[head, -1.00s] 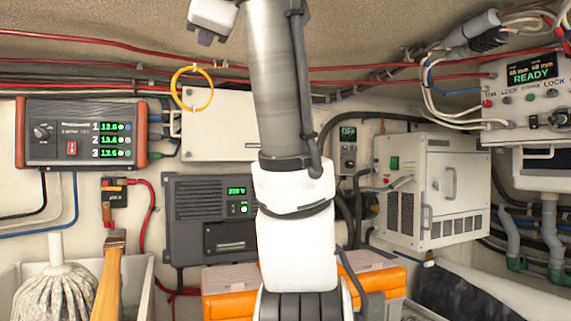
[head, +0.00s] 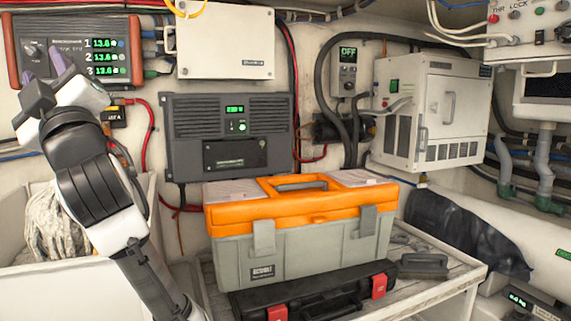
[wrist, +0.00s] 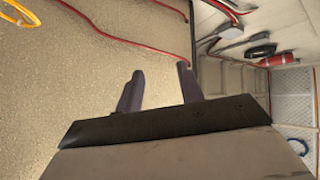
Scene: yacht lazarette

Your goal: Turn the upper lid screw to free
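A white flat box (head: 226,42) with a plain front hangs on the wall in the upper middle of the head view. It may carry the lid; small dark dots show near its edges, but I cannot make out which one is the upper lid screw. My gripper (head: 47,80) is at the upper left of the head view, in front of the battery monitor (head: 75,48) and well left of the white box. In the wrist view my gripper (wrist: 159,88) has its two purple fingers apart with nothing between them. The wrist view shows no lid or screw.
A dark grey charger (head: 228,135) is below the white box. A white cabinet (head: 432,110) is at right.

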